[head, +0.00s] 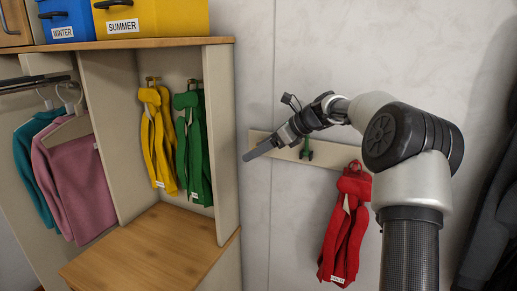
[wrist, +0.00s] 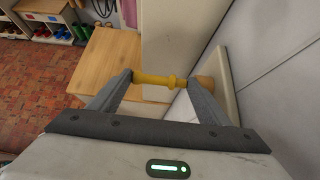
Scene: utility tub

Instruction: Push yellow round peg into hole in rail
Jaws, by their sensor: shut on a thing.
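The yellow round peg (wrist: 154,79) lies between the two fingers of my gripper (wrist: 158,80) in the wrist view, and the gripper is shut on it. The peg lies crosswise in that view, with its right part close to the rail (wrist: 225,88). A tan rounded piece (wrist: 205,82) shows between the right finger and the rail; I cannot tell whether it is the peg's end. In the head view my gripper (head: 258,151) is in front of the left part of the pale rail (head: 332,156). The peg and the hole are hidden there.
A green peg (head: 306,151) sticks out of the rail. A red bag (head: 345,228) hangs at its right. The cabinet side panel (head: 219,150) stands just left of my gripper, above a wooden bench (head: 160,248). Yellow (head: 158,138) and green (head: 194,147) bags hang inside.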

